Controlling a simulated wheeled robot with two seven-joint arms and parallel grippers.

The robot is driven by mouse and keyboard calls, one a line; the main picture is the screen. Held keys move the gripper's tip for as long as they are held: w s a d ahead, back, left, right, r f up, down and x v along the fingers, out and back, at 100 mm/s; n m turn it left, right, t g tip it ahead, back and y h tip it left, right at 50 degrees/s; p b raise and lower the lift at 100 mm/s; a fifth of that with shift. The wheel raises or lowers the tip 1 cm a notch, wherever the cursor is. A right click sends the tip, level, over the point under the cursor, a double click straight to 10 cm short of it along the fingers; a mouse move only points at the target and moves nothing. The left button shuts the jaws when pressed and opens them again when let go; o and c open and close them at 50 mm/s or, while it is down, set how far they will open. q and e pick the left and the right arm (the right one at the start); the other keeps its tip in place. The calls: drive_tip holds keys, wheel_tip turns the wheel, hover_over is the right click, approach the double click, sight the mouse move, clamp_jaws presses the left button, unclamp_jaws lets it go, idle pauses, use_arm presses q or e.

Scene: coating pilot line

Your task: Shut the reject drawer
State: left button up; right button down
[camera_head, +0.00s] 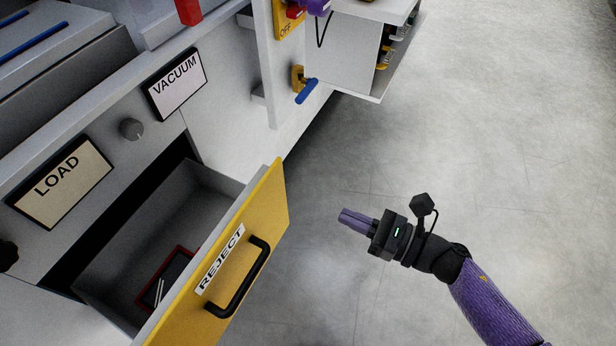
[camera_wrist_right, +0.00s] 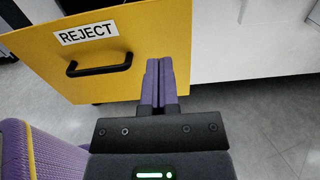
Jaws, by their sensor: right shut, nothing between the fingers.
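The reject drawer is pulled out of the cabinet. Its yellow front (camera_head: 262,207) carries a REJECT label and a black handle (camera_head: 243,281). Its grey inside is open to view, with a dark red-edged item (camera_head: 167,277) lying in it. In the right wrist view the yellow front (camera_wrist_right: 130,35) and the handle (camera_wrist_right: 100,69) show ahead and to the left of the fingers. My right gripper (camera_head: 343,219) is shut and empty. It is to the right of the yellow front, apart from it in the head view, with fingers pointing toward it. It also shows in the right wrist view (camera_wrist_right: 158,68). My left gripper is out of view.
A LOAD sign (camera_head: 62,181), a knob (camera_head: 131,129) and a VACUUM sign (camera_head: 176,84) are on the cabinet above the drawer. A blue-handled valve (camera_head: 305,91) and a white side box (camera_head: 345,55) stand beyond. The grey floor (camera_head: 480,130) at right is clear.

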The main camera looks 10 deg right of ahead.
sight(266, 183)
drive_tip(key=b+x, duration=0.2)
drive_tip(key=x, duration=1.2)
drive_tip(key=shift+s+a+r+b, duration=0.1)
drive_tip(key=shift+s+b, duration=0.05)
drive_tip(key=shift+b, duration=0.25)
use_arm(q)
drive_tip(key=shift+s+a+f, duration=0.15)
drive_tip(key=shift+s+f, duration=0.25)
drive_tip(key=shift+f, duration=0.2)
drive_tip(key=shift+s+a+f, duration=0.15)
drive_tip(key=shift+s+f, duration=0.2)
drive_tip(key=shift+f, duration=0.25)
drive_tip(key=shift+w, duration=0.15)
